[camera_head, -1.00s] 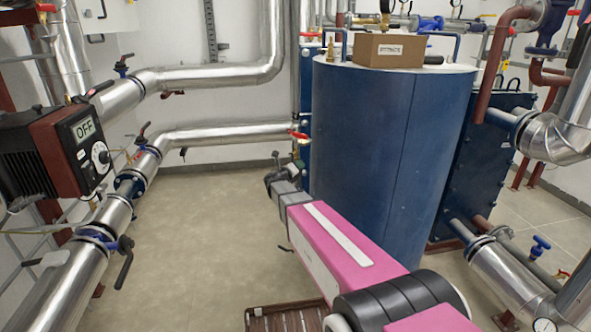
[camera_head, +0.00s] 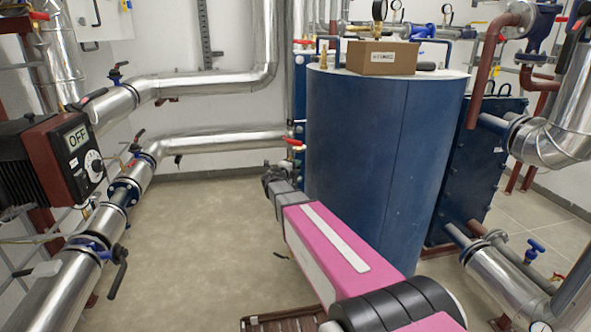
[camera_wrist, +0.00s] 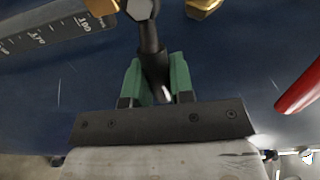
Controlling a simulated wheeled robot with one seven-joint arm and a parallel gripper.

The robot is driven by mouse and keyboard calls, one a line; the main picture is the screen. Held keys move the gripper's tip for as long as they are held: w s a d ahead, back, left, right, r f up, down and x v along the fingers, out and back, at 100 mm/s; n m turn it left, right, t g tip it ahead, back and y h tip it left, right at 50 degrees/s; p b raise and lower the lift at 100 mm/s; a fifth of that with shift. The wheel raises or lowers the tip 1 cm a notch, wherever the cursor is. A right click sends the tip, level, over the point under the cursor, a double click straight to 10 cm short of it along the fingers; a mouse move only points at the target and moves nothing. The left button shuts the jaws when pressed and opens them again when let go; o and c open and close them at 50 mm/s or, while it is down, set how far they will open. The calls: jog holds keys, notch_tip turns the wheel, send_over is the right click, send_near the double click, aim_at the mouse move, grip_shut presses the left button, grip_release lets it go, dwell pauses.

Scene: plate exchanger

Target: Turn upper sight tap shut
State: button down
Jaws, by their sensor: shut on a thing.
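The sight tap (camera_wrist: 150,35) shows in the wrist view as a dark lever hanging from a hex nut, with a shiny lower end. My gripper (camera_wrist: 157,76) has its green-padded fingers shut on this lever, one finger on each side. A sight gauge with a marked scale (camera_wrist: 45,37) lies at the upper left, beside the tap's brass fitting. In the head view my gripper (camera_head: 272,173) is at the left side of the blue tank (camera_head: 385,150), low beneath a red-handled valve. The tap itself is too small and hidden to make out there.
A red handle (camera_wrist: 300,88) is close on the right in the wrist view. A cardboard box (camera_head: 383,58) stands on the tank. Silver pipes (camera_head: 190,142) run along the left and back wall. The floor (camera_head: 200,240) left of my arm is mostly clear.

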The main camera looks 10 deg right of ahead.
jog(key=shift+r, duration=0.1)
dwell(0.4)
jog(key=c, duration=1)
grip_release()
jog(key=v, duration=1)
jog(key=shift+s+a, duration=0.25)
jog(key=shift+a, duration=0.05)
jog(key=s+d+f+m+g+y, duration=0.2)
jog(key=s+d+f+m+g, duration=0.3)
jog(key=m, duration=0.6)
jog(key=s+d+f+m+g+y, duration=0.25)
jog(key=s+f+m, duration=0.4)
jog(key=m, duration=0.45)
jog(key=s+a+f+m+g+y, duration=0.1)
jog(key=s+f+m+y, duration=0.1)
jog(key=s+m, duration=0.2)
jog(key=s+a+f+m+g+y, duration=0.1)
jog(key=s+f+m+g+y, duration=0.1)
jog(key=m, duration=0.9)
jog(key=s+a+f+m+g+y, duration=0.1)
jog(key=s+f+m+g+y, duration=0.1)
jog(key=s+m+y, duration=0.2)
jog(key=shift+s+a+f+m, duration=0.1)
jog(key=shift+s+a+m, duration=0.1)
jog(key=shift+s+m, duration=1.55)
